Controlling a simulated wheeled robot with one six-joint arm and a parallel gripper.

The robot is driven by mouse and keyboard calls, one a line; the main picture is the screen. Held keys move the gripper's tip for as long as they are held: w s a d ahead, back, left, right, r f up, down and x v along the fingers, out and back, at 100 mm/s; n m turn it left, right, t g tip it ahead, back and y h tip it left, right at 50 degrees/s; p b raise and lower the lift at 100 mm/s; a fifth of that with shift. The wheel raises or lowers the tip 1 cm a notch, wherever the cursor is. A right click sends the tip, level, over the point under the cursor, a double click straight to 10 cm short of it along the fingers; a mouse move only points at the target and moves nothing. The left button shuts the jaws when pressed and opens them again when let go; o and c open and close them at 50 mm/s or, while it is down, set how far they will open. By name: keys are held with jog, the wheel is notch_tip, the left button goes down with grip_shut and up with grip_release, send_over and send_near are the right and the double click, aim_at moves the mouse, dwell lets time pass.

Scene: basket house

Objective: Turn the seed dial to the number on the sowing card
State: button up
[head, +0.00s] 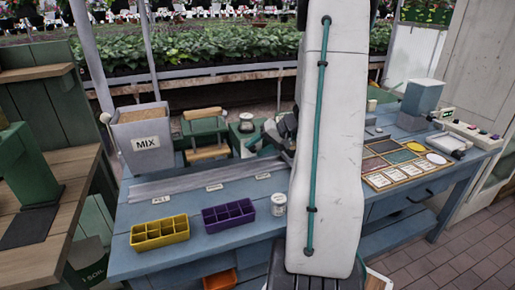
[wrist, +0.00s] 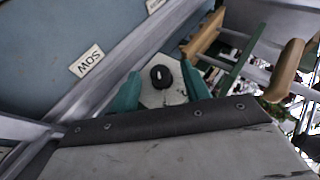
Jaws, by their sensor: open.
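The seed dial appears in the wrist view as a black oval knob (wrist: 162,76) with a small white mark, on a pale plate (wrist: 170,97). My gripper (wrist: 160,71) is open, with its teal fingers on either side of the knob. I cannot tell whether they touch it. In the head view a green device (head: 246,143) stands at the back of the bench beside my gripper, which my arm partly hides. I cannot make out a sowing card or its number, nor any numbers around the knob.
The blue bench (head: 150,262) holds a grey MIX bin (head: 146,140), a yellow tray (head: 160,233), a purple tray (head: 229,217) and a white tin (head: 278,204). Coloured cards (head: 400,165) lie at right.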

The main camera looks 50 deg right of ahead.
jog(key=v, duration=0.7)
jog(key=shift+s+r, duration=0.2)
dwell(0.4)
jog(key=s+a+r+n+g+h, duration=0.1)
jog(key=s+a+r+n+g, duration=0.1)
jog(key=a, duration=1.1)
jog(key=s+a+r+n+g+h, duration=0.2)
jog(key=s+a, duration=0.5)
jog(key=a, duration=0.5)
jog(key=s+a+r+n+g+h, duration=0.1)
jog(key=s+a+r+n+g, duration=0.2)
jog(key=a, duration=1)
notch_tip(320, 180, up, 3)
jog(key=shift+s+a+n+h, duration=0.4)
jog(key=shift+s+n, duration=0.2)
jog(key=shift+s, duration=0.5)
